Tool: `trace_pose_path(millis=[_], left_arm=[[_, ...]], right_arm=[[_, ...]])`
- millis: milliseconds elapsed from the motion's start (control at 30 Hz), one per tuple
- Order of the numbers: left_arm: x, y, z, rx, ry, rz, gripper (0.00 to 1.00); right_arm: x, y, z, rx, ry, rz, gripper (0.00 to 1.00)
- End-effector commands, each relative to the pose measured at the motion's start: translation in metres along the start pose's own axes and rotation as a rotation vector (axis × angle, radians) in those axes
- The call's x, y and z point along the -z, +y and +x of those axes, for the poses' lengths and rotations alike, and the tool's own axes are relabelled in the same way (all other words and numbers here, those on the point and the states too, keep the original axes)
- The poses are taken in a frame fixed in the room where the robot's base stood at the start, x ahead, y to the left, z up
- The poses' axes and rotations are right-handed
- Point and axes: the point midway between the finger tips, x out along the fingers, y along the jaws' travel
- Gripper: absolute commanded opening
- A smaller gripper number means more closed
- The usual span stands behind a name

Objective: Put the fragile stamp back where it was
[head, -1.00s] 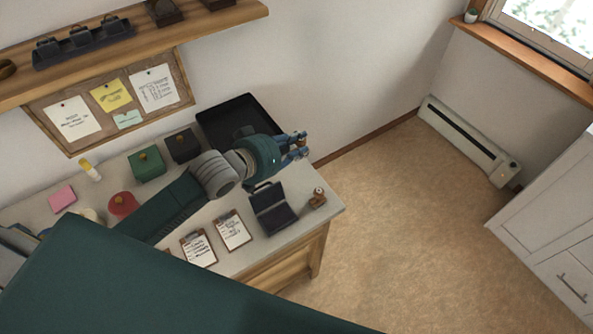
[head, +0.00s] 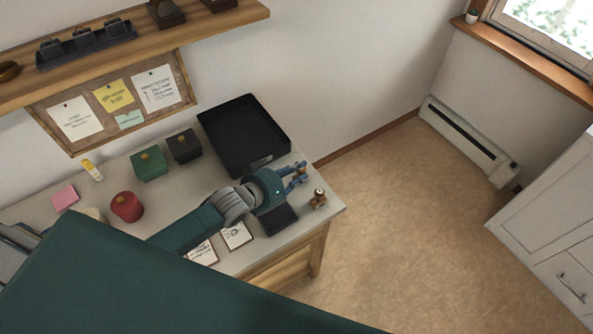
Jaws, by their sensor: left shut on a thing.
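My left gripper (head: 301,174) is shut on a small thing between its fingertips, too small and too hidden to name. It is over the right end of the desk, beside a dark box (head: 280,220) whose upper part is hidden by my gripper. Several dark stamp-like objects sit in a rack (head: 88,50) on the wall shelf. My right gripper is not in view.
A black tray (head: 240,148) lies at the back of the desk. Green (head: 148,168), black (head: 184,149) and red (head: 127,206) containers stand to its left. The desk (head: 165,215) ends at the right, with open floor beyond.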

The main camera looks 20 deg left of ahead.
Motion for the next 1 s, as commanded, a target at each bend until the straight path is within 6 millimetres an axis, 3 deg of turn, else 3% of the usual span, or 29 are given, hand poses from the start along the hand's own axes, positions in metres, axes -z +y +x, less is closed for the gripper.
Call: trace_pose_path(millis=[100,133,233,633,1000], left_arm=[[-0.002,-0.001,0.001,0.000,0.000,0.000,0.00],[-0.002,-0.001,0.001,0.001,0.000,0.000,0.24],[-0.001,-0.001,0.001,0.001,0.000,0.000,0.41],[-0.001,-0.002,-0.008,0.002,-0.002,0.000,0.41],[-0.002,-0.001,-0.082,0.001,-0.003,0.001,0.41]], right_arm=[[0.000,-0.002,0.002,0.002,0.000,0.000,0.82],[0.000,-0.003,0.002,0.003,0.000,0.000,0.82],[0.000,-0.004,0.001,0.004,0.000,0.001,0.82],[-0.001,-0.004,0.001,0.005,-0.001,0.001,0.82],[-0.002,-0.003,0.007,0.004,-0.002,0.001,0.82]])
